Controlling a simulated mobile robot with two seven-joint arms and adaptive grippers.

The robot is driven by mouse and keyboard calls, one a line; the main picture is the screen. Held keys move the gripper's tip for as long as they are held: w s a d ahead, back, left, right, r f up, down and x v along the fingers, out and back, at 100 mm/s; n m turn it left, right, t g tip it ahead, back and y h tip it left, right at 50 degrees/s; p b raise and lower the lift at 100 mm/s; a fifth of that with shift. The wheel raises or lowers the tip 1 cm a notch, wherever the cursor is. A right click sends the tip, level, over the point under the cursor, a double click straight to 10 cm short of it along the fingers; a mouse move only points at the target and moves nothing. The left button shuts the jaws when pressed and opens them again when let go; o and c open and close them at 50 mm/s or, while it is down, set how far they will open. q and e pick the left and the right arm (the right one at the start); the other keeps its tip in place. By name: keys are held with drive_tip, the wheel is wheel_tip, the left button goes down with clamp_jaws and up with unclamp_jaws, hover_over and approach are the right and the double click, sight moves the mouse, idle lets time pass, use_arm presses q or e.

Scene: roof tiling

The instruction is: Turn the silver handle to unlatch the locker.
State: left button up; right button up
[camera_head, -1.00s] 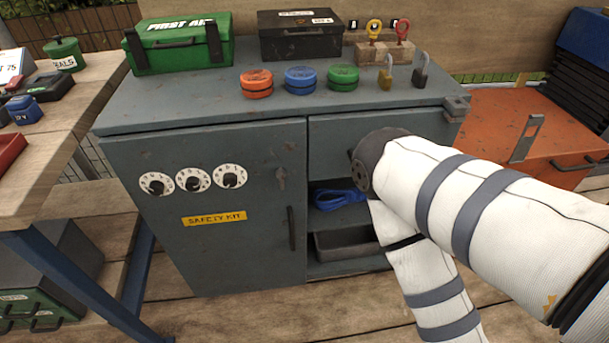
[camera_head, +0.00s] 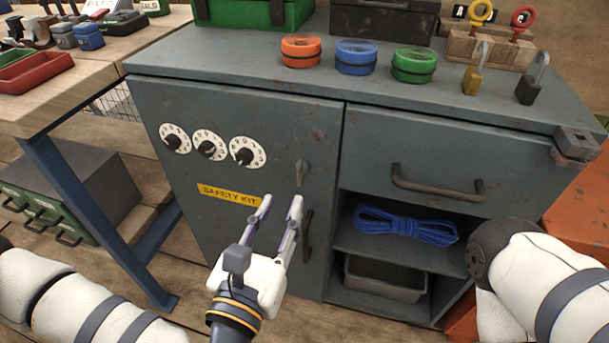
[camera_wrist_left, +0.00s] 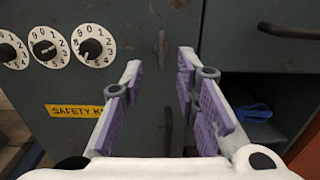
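The grey locker door (camera_head: 240,130) is closed, with three white dials and a yellow SAFETY KIT label (camera_head: 229,195). The small silver handle (camera_head: 301,172) stands upright near the door's right edge; it also shows in the left wrist view (camera_wrist_left: 162,48). My left gripper (camera_head: 282,200) is open and empty in front of the door, just below the handle in the head view. In the left wrist view its purple-padded fingers (camera_wrist_left: 158,85) stand on either side of the handle's line, with the handle beyond them. My right gripper is out of view; only my right arm shows at the lower right.
A dark vertical door pull (camera_head: 307,236) sits below the handle. To the right are a drawer with a handle (camera_head: 438,190), a blue rope (camera_head: 407,226) and a grey bin (camera_head: 385,279). Tins and padlocks (camera_head: 474,75) stand on top. A wooden bench is at left.

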sight(299, 174)
use_arm(q)
drive_tip(key=x, duration=0.8)
drive_tip(key=shift+w+d+f, duration=0.1)
drive_tip(key=shift+w+d, duration=0.05)
drive_tip(key=shift+w, duration=0.15)
clamp_jaws()
